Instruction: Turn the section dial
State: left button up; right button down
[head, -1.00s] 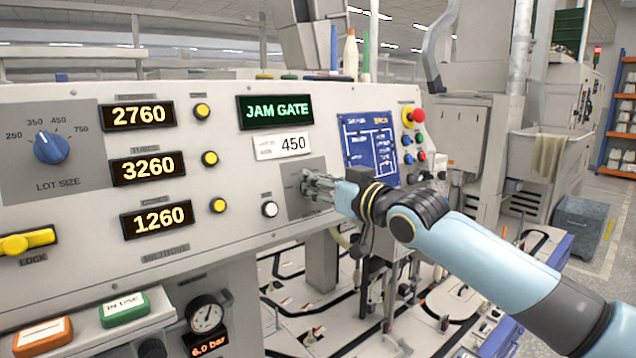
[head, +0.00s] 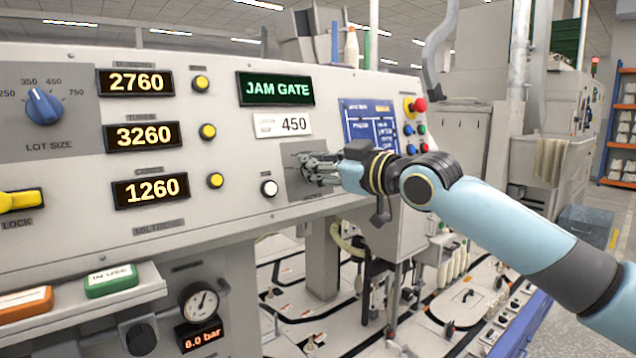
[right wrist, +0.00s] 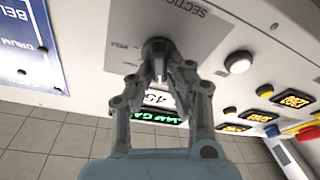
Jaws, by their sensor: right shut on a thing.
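The section dial (right wrist: 156,46) is a small dark grey knob on a grey plate (right wrist: 190,42) marked "SECTION" in the right wrist view. In the head view that plate (head: 293,179) is on the panel below the "450" card, and my right gripper hides the dial. My right gripper (head: 309,168) reaches it from the right. In the right wrist view its fingers (right wrist: 160,66) are shut on the knob, one on each side. The knob's pointer setting cannot be read. My left gripper is not in view.
A white button (head: 269,188) is just left of the plate. The green "JAM GATE" display (head: 275,90) is above. A blue diagram (head: 368,124) and coloured buttons beside a red knob (head: 419,105) are to the right. The blue lot size dial (head: 43,106) is far left.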

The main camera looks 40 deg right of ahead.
jog(key=shift+a+f+n+g+y+b, duration=0.15)
jog(key=shift+n+y+b, duration=0.1)
jog(key=shift+n+b, duration=0.65)
jog(key=shift+d+n+g+y+b, duration=0.15)
jog(key=shift+n+y+b, duration=0.1)
jog(key=shift+n+b, duration=0.6)
jog(key=shift+a, duration=0.1)
jog(key=c, duration=1.3)
grip_release()
jog(key=shift+r, duration=5.05)
